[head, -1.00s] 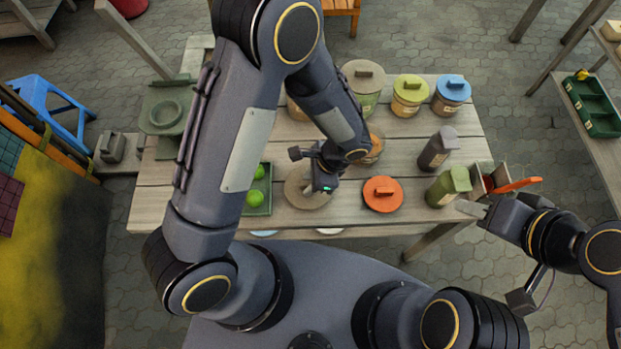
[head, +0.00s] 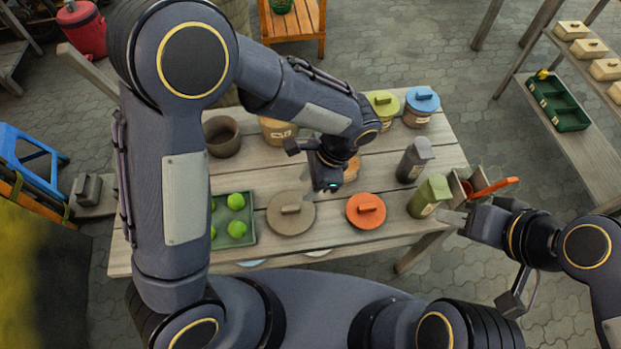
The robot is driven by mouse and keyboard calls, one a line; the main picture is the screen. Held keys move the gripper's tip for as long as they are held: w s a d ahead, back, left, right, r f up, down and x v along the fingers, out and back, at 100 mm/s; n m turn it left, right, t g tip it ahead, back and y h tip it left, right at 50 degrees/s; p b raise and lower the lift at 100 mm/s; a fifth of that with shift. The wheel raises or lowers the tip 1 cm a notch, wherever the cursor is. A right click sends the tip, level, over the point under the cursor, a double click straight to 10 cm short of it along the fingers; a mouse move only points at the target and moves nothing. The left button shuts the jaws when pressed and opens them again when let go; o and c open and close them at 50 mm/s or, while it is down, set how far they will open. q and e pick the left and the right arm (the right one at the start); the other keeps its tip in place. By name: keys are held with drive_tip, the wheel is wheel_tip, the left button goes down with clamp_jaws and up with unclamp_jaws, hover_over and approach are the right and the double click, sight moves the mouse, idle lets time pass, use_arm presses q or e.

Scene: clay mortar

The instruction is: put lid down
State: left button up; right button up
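A round tan lid (head: 283,219) with a bar knob lies flat on the wooden table (head: 345,240) in the head view. A similar orange lid (head: 366,218) lies to its right. My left gripper (head: 326,186) is above the table, behind and between the two lids and apart from the tan lid's knob. I see nothing held in it, but its fingers are too hidden to tell their opening. My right gripper (head: 460,219) is at the table's right edge, near the green bottle; its finger opening is unclear.
Lidded jars, green (head: 383,104) and blue (head: 421,106), stand at the back. A dark bottle (head: 414,160) and a green bottle (head: 430,196) stand right. A green tray (head: 250,238) with green fruit is left of the tan lid. A wooden holder (head: 462,187) has an orange-handled tool.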

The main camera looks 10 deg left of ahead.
use_arm(q)
drive_tip(key=s+a+r+n+t+h, duration=0.6)
drive_tip(key=s+a+r+n+h, duration=0.2)
drive_tip(key=s+a+r+n, duration=0.3)
drive_tip(key=a+r+n, duration=0.2)
drive_tip(key=a+n, duration=0.2)
drive_tip(key=n, duration=0.1)
drive_tip(key=shift+s+a+r+n+t, duration=0.25)
drive_tip(key=shift+s+r+n+t, duration=0.05)
drive_tip(key=shift+s+r+t, duration=0.1)
drive_tip(key=shift+w, duration=0.1)
